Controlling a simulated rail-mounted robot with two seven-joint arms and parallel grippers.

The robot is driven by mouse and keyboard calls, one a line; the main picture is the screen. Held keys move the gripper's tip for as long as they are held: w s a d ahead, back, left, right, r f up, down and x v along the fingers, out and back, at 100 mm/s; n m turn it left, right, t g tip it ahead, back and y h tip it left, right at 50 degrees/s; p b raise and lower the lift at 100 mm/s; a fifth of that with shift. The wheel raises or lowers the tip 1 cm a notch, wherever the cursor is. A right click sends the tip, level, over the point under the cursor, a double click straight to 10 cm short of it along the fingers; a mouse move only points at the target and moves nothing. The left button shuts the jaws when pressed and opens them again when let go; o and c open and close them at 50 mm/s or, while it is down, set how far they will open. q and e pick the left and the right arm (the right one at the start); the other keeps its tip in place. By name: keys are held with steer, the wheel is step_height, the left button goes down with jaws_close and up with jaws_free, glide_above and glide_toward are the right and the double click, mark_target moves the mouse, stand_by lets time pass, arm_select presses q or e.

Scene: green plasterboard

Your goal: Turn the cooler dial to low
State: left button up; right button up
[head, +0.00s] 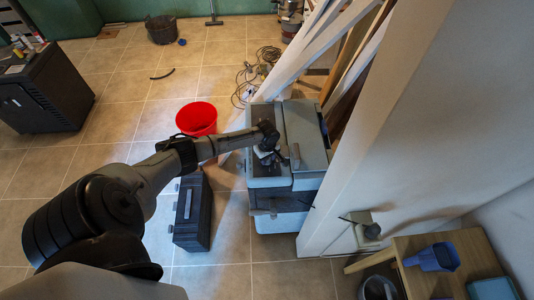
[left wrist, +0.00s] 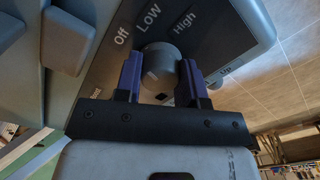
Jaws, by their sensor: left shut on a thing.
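The cooler (head: 304,128) is a blue-grey box on the tiled floor, right of centre in the head view. My left arm reaches over it from the left, and my left gripper (head: 268,154) is down at its top panel. In the left wrist view the round grey dial (left wrist: 160,62) sits between the two purple-sided fingers of my left gripper (left wrist: 160,80), which is shut on it. The labels Off, Low and High are printed in an arc beyond the dial. The fingers hide parts of the dial's sides, and I cannot tell exactly which label it points to. My right gripper is not in view.
A red bucket (head: 197,118) and a dark toolbox (head: 191,212) stand left of the cooler. Leaning boards and a pale wall (head: 400,110) close off its right side. A wooden table (head: 474,252) stands at lower right. Cables lie on the floor behind.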

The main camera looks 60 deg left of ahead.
arm_select(q)
steer(key=shift+r+m+p, duration=0.1)
steer(key=shift+m+p, duration=0.45)
steer(key=shift+m, duration=0.45)
steer(key=shift+m+p, duration=0.35)
steer(key=shift+m, duration=0.75)
steer(key=o, duration=0.9)
steer(key=shift+r, duration=0.25)
step_height(320, 180, up, 13)
steer(key=shift+r+p, duration=0.1)
steer(key=shift+p, duration=0.3)
